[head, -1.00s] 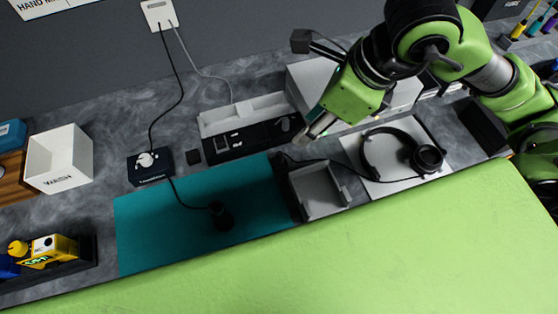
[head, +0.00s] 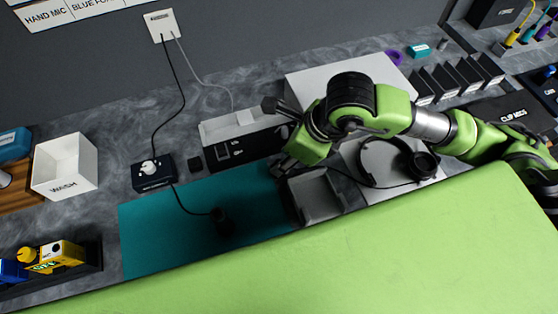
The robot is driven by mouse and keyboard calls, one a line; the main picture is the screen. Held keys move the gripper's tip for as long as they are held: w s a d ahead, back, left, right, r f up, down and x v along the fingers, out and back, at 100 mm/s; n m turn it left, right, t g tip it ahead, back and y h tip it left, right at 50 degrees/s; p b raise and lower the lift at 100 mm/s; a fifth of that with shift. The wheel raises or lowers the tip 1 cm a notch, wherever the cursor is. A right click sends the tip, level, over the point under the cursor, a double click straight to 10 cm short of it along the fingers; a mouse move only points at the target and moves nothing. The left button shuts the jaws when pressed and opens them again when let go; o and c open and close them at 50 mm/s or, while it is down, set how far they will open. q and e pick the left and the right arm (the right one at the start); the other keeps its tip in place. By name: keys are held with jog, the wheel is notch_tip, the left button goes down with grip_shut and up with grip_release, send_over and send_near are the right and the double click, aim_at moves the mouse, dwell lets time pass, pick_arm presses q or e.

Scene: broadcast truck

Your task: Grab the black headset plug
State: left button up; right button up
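The black headset (head: 397,158) lies on a pale mat (head: 432,177) right of the centre in the head view. Its thin black cable (head: 372,187) runs left toward the small grey open tray (head: 318,198). The plug at the cable's end does not show; my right gripper and forearm cover that spot. My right gripper (head: 278,168) points down at the tray's upper left corner, beside the teal mat (head: 160,235). Its fingertips are dark and small here, so their opening and any contact with the plug are unclear. My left gripper is out of view.
A black box with a white knob (head: 152,173) has a cable to a black object (head: 222,221) on the teal mat. A dark panel with a white tray (head: 240,122) lies behind my gripper. A white bin (head: 64,168) stands left. The teal mat's left part is clear.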

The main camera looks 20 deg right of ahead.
jog(key=shift+x, duration=1.25)
grip_shut()
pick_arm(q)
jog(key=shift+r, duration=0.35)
pick_arm(e)
jog(key=shift+w+r, duration=0.1)
